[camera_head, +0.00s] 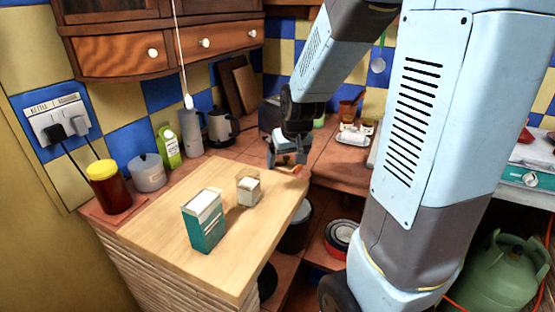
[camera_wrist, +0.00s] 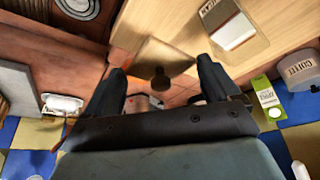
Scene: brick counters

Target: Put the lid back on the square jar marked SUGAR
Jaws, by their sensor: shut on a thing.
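A small pale square jar (camera_head: 248,190) stands upright on the light wooden worktop, and its top looks open. It also shows at the upper right of the wrist view (camera_wrist: 236,33), with lettering on its side that is only partly readable. My gripper (camera_head: 288,164) is past the worktop's far right edge, to the right of the jar and higher than it. In the wrist view my gripper (camera_wrist: 162,72) has a brown square lid (camera_wrist: 158,58) with a dark round knob between its fingers. In the head view the lid is mostly hidden by the gripper.
A teal and white box (camera_head: 206,222) stands in front of the jar. A grey canister (camera_head: 148,174) marked COFFEE, a red jar (camera_head: 109,190) with a yellow top, a green carton (camera_head: 169,148) and a kettle (camera_head: 222,128) line the back. The worktop's right front is clear.

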